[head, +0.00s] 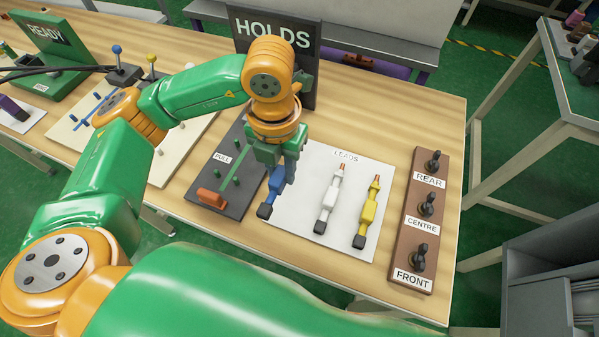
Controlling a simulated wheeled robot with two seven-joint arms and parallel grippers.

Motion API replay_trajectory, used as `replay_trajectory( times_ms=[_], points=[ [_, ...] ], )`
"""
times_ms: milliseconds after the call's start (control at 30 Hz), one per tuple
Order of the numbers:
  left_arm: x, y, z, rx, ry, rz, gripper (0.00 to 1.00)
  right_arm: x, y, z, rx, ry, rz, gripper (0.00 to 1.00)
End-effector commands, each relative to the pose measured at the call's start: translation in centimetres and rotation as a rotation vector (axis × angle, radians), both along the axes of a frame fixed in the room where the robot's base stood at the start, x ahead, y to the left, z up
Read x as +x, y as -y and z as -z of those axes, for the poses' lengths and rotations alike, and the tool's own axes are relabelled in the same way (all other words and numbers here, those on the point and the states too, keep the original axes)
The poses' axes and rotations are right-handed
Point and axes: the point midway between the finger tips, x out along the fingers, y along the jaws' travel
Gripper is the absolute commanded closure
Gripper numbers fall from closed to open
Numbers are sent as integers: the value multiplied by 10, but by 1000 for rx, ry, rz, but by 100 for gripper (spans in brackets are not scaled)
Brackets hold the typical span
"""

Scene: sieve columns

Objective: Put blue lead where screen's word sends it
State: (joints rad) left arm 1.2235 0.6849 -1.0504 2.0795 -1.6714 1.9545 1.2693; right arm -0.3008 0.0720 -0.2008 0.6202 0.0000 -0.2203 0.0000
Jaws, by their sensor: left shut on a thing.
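The blue lead (272,191) hangs from my left gripper (284,165), which is shut on it over the left edge of the white LEADS mat (305,234). Its dark plug end points down; whether it touches the mat, I cannot tell. A white lead (330,203) and a yellow lead (368,213) lie on the mat to the right. The dark screen (240,24) at the back reads HOLDS; my arm covers part of it. A brown strip (411,258) at the right has black posts labelled REAR, CENTRE and FRONT. My right gripper is not in view.
A dark PULL board (236,203) with green pegs and an orange handle (211,198) lies left of the mat. A green READY stand (52,50) and blue and yellow knobbed levers (117,50) are at the back left. Bare table (405,120) lies behind the strip.

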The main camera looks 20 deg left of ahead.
Motion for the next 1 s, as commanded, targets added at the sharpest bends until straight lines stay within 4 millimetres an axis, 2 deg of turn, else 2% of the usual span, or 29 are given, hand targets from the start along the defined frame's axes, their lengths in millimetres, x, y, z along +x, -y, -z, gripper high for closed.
replay_trajectory(
  times_ms=[100, 267, 433, 800, 833, 933, 1000],
  points=[
    [19, 8, 27, 1, -5, 0, 100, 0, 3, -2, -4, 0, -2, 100],
    [34, 14, 47, 1, -2, -1, 100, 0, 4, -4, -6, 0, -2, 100],
    [36, 14, 74, 2, -2, -1, 100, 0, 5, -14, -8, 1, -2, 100],
    [36, 14, 83, 1, 2, 0, 100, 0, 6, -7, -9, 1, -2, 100],
    [36, 14, 83, 1, 2, -1, 69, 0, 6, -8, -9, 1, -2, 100],
    [36, 14, 82, 1, 2, -1, 42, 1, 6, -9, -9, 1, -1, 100],
    [36, 14, 82, 1, 2, -1, 41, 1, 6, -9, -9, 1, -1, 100]
  ],
)
